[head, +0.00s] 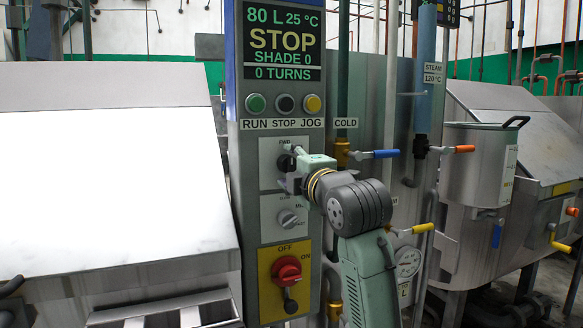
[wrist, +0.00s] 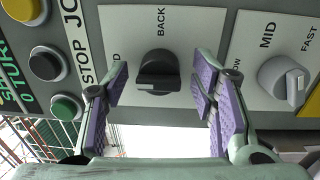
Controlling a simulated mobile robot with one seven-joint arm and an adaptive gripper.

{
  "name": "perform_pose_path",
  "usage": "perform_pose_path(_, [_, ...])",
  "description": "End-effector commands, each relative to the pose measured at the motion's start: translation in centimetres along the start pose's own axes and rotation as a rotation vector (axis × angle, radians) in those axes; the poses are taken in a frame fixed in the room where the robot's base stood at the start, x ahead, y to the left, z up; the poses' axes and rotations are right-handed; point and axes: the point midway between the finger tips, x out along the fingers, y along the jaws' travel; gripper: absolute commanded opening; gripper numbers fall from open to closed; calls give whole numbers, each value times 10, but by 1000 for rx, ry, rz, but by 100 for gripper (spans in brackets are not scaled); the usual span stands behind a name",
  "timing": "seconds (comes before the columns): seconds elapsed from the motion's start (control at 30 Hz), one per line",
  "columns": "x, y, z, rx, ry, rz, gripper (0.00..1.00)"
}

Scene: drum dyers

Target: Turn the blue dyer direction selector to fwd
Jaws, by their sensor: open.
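The direction selector is a black knob (wrist: 157,72) on a pale plate, below the RUN, STOP and JOG buttons on the panel with blue edging. In the wrist view, BACK is printed above the knob, and a label ending in D at the left is partly covered by a finger. A short white mark shows on the knob's lower edge; I cannot tell for sure which setting it points to. My gripper (wrist: 162,76) is open, with purple-padded fingers on either side of the knob and gaps showing. In the head view, my gripper (head: 292,168) partly hides the selector plate (head: 270,172).
A grey speed knob (head: 289,219) is just below the selector, close to my gripper. Below it is a red switch (head: 287,270) on a yellow plate. The display (head: 283,40) reads STOP. A blue-handled COLD valve (head: 378,154) and pipes stand at the right.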

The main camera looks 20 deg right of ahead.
Motion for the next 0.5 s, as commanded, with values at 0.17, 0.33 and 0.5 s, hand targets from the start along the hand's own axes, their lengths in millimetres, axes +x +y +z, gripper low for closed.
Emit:
perform_pose_path(0.17, [-21, 0, 1, 0, -1, 2, 52])
perform_pose_path(0.33, [-57, 0, 1, -1, -4, 3, 52])
perform_pose_path(0.5, [-91, 0, 1, -2, -2, 2, 52])
